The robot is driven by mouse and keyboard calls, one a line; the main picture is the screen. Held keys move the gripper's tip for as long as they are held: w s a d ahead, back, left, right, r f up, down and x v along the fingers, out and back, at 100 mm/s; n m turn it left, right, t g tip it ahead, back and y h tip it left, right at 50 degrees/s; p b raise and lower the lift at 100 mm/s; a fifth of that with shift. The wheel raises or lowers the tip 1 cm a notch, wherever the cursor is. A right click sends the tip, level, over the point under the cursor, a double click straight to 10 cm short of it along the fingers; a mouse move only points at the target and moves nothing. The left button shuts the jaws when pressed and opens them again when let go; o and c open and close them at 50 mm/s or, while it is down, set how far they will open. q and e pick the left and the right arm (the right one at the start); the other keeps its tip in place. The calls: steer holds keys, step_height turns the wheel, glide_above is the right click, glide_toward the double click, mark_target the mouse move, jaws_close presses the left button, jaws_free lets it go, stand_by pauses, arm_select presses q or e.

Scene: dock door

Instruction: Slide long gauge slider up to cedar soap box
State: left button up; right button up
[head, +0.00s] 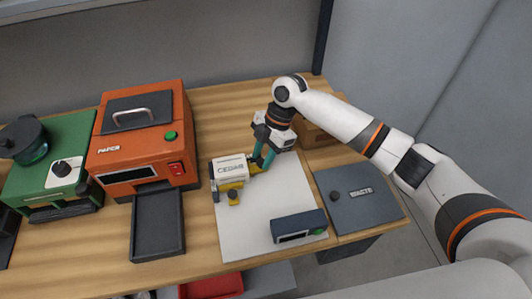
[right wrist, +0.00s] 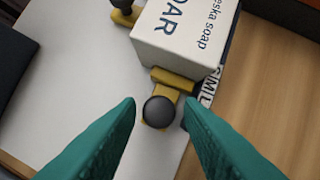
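The cedar soap box (head: 231,168) is white with dark lettering and stands on a pale board on the bench. It also fills the top of the right wrist view (right wrist: 185,30). A yellow slider (right wrist: 175,80) with a round black knob (right wrist: 159,112) is at the box's near side in that view; whether it touches the box I cannot tell. My right gripper (head: 262,158) is beside the box, its teal fingers (right wrist: 159,108) open on either side of the knob, with gaps showing. Another yellow piece (head: 234,195) is in front of the box. My left gripper is out of view.
An orange machine (head: 140,125) with a dark tray (head: 157,225) stands left of the board. A dark blue display unit (head: 299,227) sits on the board's front right. A grey lidded panel (head: 358,195) is to the right. The board's middle is clear.

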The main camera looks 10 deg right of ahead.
steer(key=shift+o, duration=0.9)
steer(key=b+v, duration=0.2)
steer(key=v, duration=1)
steer(key=shift+f, duration=0.1)
